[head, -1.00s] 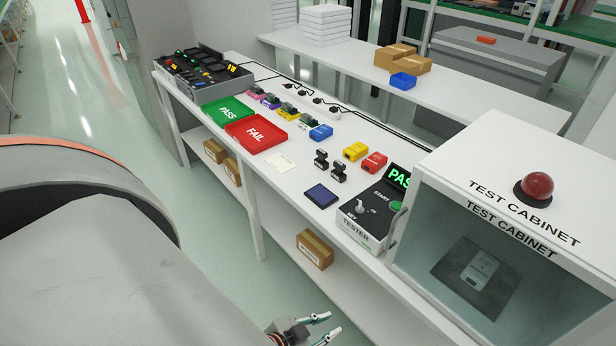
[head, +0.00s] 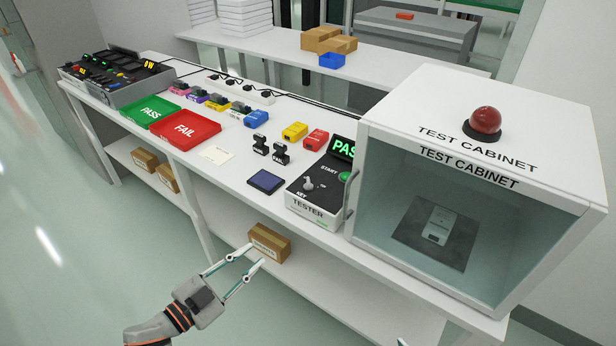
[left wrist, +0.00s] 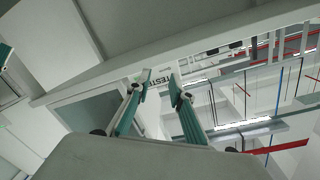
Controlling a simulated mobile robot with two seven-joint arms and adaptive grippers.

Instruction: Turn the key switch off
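The key switch (head: 309,185) is a small grey knob marked KEY on the black top of the tester (head: 306,206), near its left front. The tester stands at the table's front edge, and its screen (head: 343,148) shows green letters, partly cut off by the cabinet. My left gripper (head: 257,254) is open and empty, in front of the table and below its top, to the lower left of the tester. Only a small tip, seemingly of my right gripper, shows at the head view's bottom edge.
The test cabinet (head: 386,200) with a red dome (head: 485,122) stands right beside the tester. A dark blue pad (head: 266,181) and two black stamps (head: 280,153) lie left of it. A carton (head: 270,243) sits on the lower shelf behind my left gripper.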

